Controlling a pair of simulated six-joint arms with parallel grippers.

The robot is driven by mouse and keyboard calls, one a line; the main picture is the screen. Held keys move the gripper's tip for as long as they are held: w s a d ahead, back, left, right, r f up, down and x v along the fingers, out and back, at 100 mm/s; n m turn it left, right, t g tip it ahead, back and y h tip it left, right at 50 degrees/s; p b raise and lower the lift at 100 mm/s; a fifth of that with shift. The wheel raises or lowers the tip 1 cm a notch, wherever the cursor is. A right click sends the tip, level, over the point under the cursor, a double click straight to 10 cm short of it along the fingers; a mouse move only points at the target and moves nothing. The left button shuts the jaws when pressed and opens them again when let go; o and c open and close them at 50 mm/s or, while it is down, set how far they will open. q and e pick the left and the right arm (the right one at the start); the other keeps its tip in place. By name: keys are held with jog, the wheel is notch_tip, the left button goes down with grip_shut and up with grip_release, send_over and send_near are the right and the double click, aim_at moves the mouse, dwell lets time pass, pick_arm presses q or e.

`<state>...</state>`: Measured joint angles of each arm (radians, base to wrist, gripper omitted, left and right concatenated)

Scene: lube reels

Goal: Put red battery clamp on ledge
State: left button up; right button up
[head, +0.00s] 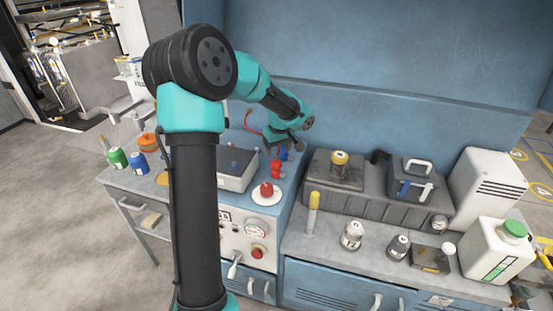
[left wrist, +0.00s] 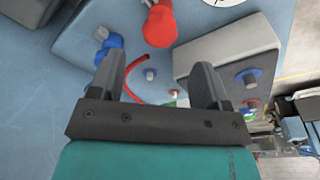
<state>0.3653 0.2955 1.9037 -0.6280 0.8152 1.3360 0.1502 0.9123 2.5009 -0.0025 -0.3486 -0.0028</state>
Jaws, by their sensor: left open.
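The red battery clamp (head: 276,169) stands on the blue-grey top of the control cabinet; it also shows at the top of the left wrist view (left wrist: 158,25). A blue clamp (head: 283,154) is beside it, farther back, and shows in the left wrist view (left wrist: 110,46). My left gripper (head: 280,150) is low over the cabinet top, just behind the red clamp. In the left wrist view its two fingers (left wrist: 157,62) are apart with nothing between them but a thin red cable (left wrist: 134,80) below. I cannot tell which surface is the ledge.
A grey box (head: 238,168) stands left of the clamps. A red knob on a white disc (head: 266,189) is in front. A grey battery case (head: 340,178) stands to the right. Several bottles, including a white jug (head: 492,252), stand on the right counter. A blue wall (head: 380,45) rises behind.

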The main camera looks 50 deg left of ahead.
pick_arm(q)
jog(key=shift+d+r, duration=0.15)
jog(key=shift+r, duration=1.15)
jog(key=w+d+f+m+t+h, duration=0.25)
jog(key=d+f+m, duration=0.4)
jog(key=d, duration=0.65)
jog(key=w+d+f+m+t+h, duration=0.15)
jog(key=w+d+f+m, duration=0.4)
jog(key=d, duration=0.75)
jog(key=shift+m+g+h, duration=0.4)
jog(key=shift+g+h, duration=0.4)
jog(key=shift+h, duration=0.1)
jog(key=s+d+f, duration=0.1)
jog(key=s+f, duration=0.2)
jog(key=f, duration=0.1)
jog(key=s+d+f, duration=0.2)
jog(key=s+f, duration=0.1)
jog(key=f, duration=0.2)
jog(key=s+d+f, duration=0.1)
jog(key=s+f, duration=0.2)
jog(key=f, duration=0.1)
jog(key=shift+d+f, duration=0.15)
jog(key=shift+f, duration=0.1)
jog(key=s+d+f+g, duration=0.2)
jog(key=s+f, duration=0.7)
jog(key=s, duration=0.4)
jog(key=shift+d+f, duration=0.25)
jog(key=shift+d, duration=0.15)
jog(key=shift+s, duration=0.1)
